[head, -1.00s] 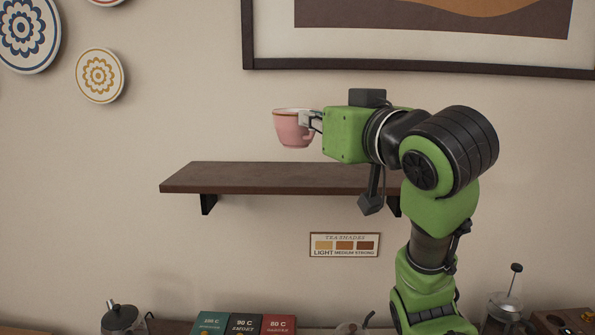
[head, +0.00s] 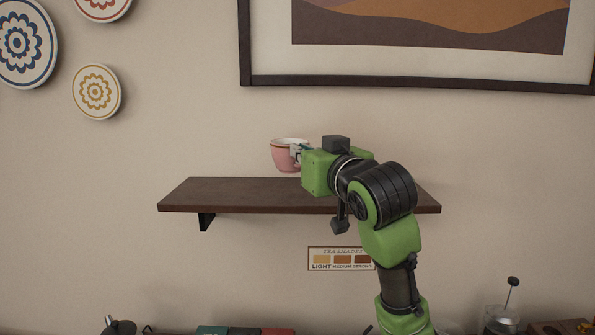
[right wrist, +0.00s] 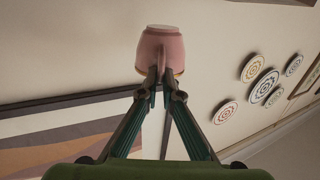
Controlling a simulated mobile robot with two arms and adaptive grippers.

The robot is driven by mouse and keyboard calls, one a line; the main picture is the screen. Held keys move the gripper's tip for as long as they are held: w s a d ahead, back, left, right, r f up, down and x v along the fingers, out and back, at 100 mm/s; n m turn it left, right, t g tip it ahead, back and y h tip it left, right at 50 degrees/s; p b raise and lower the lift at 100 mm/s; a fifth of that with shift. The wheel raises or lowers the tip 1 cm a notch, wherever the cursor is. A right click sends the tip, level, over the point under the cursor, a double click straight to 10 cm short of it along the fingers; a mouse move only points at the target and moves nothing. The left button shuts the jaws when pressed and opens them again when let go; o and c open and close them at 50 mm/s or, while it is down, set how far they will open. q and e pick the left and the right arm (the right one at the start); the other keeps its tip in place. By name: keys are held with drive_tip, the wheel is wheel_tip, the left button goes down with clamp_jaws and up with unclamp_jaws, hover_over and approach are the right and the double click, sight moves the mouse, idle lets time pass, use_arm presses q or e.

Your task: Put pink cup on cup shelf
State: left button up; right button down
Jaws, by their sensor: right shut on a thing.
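The pink cup (head: 285,156) is upright in the head view, just above the brown wall shelf (head: 235,192). A small gap seems to show between the cup's base and the shelf top, but I cannot be sure of its depth over the board. My right gripper (head: 301,153) is shut on the cup from its right side. In the right wrist view the fingertips (right wrist: 161,80) pinch the cup (right wrist: 162,50) at its handle side. The handle is mostly hidden by the fingers. My left gripper is in neither view.
The shelf top is bare. A framed picture (head: 420,80) hangs above it, and decorative plates (head: 97,91) hang at the left. A tea shades sign (head: 335,258) is below the shelf. Boxes (head: 245,330) and a glass press (head: 502,318) stand along the bottom.

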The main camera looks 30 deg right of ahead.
sight(294, 170)
drive_tip(key=shift+w+f, duration=1)
drive_tip(key=shift+f, duration=0.05)
drive_tip(key=f, duration=0.2)
drive_tip(key=shift+w+d+f+p, duration=0.1)
drive_tip(key=shift+w+f+p, duration=0.1)
drive_tip(key=shift+f+p, duration=0.2)
drive_tip(key=shift+f, duration=0.4)
drive_tip(key=shift+s, duration=0.1)
drive_tip(key=shift+f, duration=0.15)
drive_tip(key=c, duration=2.2)
unclamp_jaws()
drive_tip(key=shift+c, duration=0.2)
